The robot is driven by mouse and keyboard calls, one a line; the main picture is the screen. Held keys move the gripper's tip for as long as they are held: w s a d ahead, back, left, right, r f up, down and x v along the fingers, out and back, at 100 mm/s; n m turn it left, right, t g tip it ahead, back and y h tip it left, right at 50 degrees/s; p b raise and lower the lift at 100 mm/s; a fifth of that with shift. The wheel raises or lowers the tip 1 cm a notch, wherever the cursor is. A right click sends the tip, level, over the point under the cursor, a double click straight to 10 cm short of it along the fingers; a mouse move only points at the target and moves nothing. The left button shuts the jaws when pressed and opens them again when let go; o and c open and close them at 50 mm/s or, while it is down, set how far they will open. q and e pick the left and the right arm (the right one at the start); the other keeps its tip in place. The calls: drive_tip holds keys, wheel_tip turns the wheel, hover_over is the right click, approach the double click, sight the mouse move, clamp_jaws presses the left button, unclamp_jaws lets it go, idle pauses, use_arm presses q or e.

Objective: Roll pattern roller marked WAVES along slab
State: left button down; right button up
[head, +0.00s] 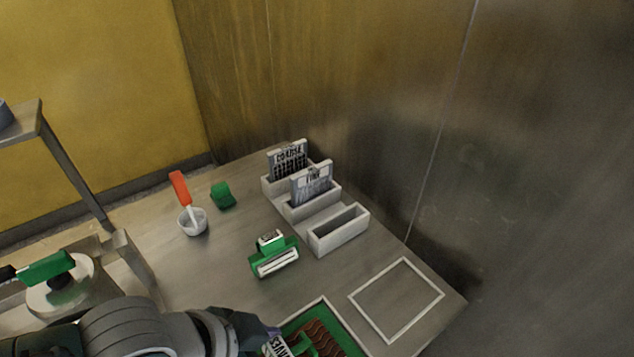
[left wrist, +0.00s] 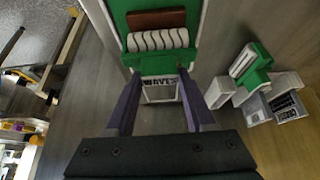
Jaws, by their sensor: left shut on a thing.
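The WAVES roller has a white cylinder with dark wavy lines (left wrist: 158,40), a green frame and a label reading WAVES (left wrist: 158,81). In the head view the roller (head: 303,343) is partly cut off at the bottom edge. My left gripper (left wrist: 159,88) is shut on the roller at its labelled end, one purple finger on each side. The brown slab (head: 333,334) lies in a green tray (head: 323,307) with a pale rim, and wavy lines show on it. The roller is over the slab; whether it touches cannot be told. My right gripper is not in view.
A second green roller tool (head: 275,257) stands on the table left of an empty holder (head: 338,232). Two holders with labelled mesh plates (head: 311,184) stand behind. A white square outline (head: 397,300) is empty. A cup (head: 193,222) with a red-handled tool stands farther left.

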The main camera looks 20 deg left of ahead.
use_arm(q)
drive_tip(key=shift+s+a, duration=0.3)
drive_tip(key=shift+s, duration=0.05)
idle(0.3)
drive_tip(key=shift+s+a+p, duration=0.15)
drive_tip(key=shift+s+p, duration=0.05)
drive_tip(key=shift+p, duration=0.15)
drive_tip(key=shift+s+a+p, duration=0.35)
drive_tip(key=shift+s, duration=0.15)
drive_tip(key=shift+r, duration=0.15)
wheel_tip(320, 180, up, 7)
drive_tip(key=p, duration=0.7)
idle(0.5)
idle(0.5)
